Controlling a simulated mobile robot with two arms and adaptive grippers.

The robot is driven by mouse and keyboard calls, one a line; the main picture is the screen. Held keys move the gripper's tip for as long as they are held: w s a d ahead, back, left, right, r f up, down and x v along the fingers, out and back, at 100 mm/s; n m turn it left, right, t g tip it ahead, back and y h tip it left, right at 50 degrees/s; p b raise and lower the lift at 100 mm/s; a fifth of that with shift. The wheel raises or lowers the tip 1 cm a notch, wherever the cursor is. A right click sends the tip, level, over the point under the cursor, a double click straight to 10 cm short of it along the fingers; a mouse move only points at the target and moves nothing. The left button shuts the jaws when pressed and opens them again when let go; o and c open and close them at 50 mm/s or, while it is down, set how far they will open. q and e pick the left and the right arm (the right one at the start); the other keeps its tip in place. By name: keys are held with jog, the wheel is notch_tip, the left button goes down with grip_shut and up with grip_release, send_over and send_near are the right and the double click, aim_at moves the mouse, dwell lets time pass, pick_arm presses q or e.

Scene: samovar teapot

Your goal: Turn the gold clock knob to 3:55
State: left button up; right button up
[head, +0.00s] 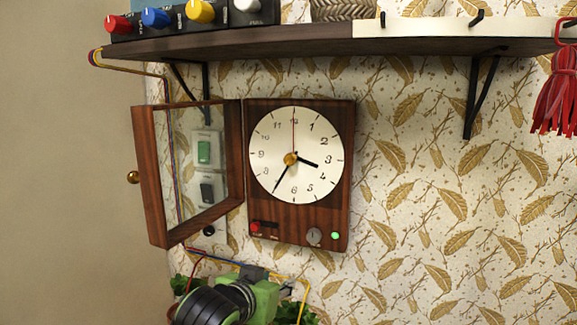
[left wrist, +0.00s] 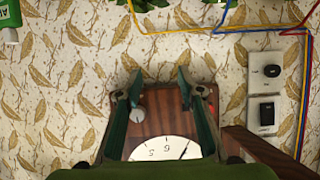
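The wooden wall clock (head: 298,220) hangs under the shelf, its glass door (head: 150,180) swung open to the left. The gold clock knob (head: 290,159) sits at the dial's centre. The short hand points between 3 and 4, the long hand near 7, and a thin hand straight up. My left gripper (head: 262,286) is below the clock, apart from the knob. In the left wrist view, the gripper (left wrist: 159,76) is open and empty, and the dial (left wrist: 163,149) shows upside down; the gold knob is not visible there. My right gripper is not in view.
A dark shelf (head: 250,46) with coloured knobs (head: 155,17) is above the clock. A red tassel (head: 555,95) hangs at right. Wall switches (head: 206,185) show through the open door's glass. Cables and leaves are near my left gripper. The wall right of the clock is clear.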

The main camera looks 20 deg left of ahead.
pick_arm(q)
notch_tip(320, 180, up, 14)
jog(key=s+r+t, duration=0.1)
jog(key=s+t, duration=0.1)
jog(key=t, duration=0.3)
send_near(289, 161)
jog(key=w+p, duration=0.2)
jog(key=w, duration=0.7)
jog(key=shift+w, duration=0.15)
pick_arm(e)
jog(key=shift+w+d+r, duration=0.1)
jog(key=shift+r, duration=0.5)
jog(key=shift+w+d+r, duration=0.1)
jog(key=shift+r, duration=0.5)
pick_arm(q)
grip_shut()
